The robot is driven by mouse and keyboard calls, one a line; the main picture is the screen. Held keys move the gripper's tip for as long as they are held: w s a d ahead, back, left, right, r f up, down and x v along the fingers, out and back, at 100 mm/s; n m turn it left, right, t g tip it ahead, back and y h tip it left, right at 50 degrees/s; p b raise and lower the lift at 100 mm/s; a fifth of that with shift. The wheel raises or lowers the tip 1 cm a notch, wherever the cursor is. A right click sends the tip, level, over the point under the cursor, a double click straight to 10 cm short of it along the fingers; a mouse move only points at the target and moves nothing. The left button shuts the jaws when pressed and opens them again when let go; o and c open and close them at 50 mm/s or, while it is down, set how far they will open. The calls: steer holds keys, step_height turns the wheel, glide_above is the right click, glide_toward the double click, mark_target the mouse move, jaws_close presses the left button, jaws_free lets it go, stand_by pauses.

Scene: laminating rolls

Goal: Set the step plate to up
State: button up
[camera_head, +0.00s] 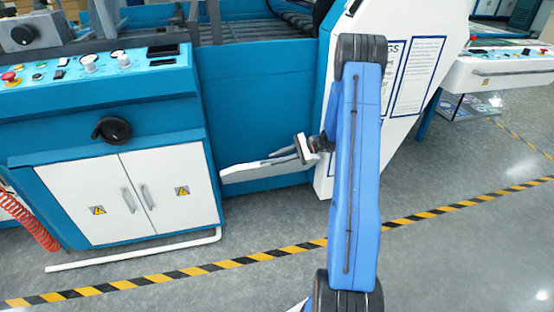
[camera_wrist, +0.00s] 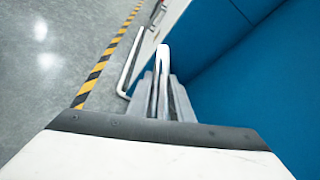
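The fingers look close together.
A white floor rail (camera_head: 140,252) runs below the white cabinet doors (camera_head: 135,190) on the left; it also shows in the wrist view (camera_wrist: 128,70). The blue panel (camera_head: 260,100) stands close behind my gripper. Grey floor with a yellow-black stripe (camera_head: 260,257) is clear in front.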

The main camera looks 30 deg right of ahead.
steer(key=v, duration=0.7)
steer(key=shift+d, duration=0.3)
steer(key=shift+s, duration=0.1)
